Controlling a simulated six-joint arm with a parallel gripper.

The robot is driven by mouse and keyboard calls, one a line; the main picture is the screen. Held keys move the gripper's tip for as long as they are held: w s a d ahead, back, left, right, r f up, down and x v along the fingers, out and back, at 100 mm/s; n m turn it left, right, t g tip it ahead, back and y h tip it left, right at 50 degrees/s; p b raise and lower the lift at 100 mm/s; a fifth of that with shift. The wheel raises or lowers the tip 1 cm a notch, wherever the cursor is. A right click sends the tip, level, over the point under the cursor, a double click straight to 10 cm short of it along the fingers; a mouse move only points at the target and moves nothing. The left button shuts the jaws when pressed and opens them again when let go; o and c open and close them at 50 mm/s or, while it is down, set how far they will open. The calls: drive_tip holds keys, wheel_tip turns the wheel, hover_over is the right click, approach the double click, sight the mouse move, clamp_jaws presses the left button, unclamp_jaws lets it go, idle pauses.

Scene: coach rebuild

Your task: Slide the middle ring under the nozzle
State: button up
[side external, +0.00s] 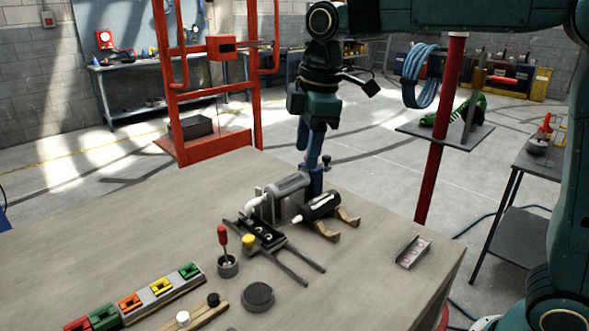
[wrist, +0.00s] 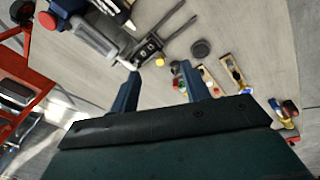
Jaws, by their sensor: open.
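A black slide (side external: 264,234) with pale rings on its top sits on two dark rails (side external: 297,263) on the table. A yellow knob (side external: 249,241) is at its near end. A white curved nozzle (side external: 253,204) extends from a grey cylinder (side external: 287,186) beside the slide. Which ring lies under the nozzle is too small to tell. In the wrist view, the slide (wrist: 148,50) and yellow knob (wrist: 133,65) lie beyond my gripper (wrist: 161,70). Its two blue fingers are apart and empty. In the side view my gripper (side external: 309,158) hangs above and behind the cylinder.
A black white-tipped bottle (side external: 320,207) lies on a wooden cradle. A red-handled tool (side external: 223,238) in a cup and a dark round puck (side external: 257,296) stand nearby. Coloured blocks (side external: 160,287) line the left front. A small metal plate (side external: 413,251) lies right; table around it is clear.

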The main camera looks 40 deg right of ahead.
sight(248, 238)
drive_tip(key=w+a+f+n+g, duration=0.1)
drive_tip(key=w+a+f+n, duration=0.5)
drive_tip(key=w, duration=0.4)
drive_tip(key=shift+a+f+g, duration=0.4)
drive_tip(key=shift+a+f, duration=0.25)
drive_tip(key=shift+a, duration=0.05)
wheel_tip(248, 238, down, 14)
drive_tip(key=shift+r, duration=0.1)
drive_tip(key=shift+c, duration=0.2)
clamp_jaws()
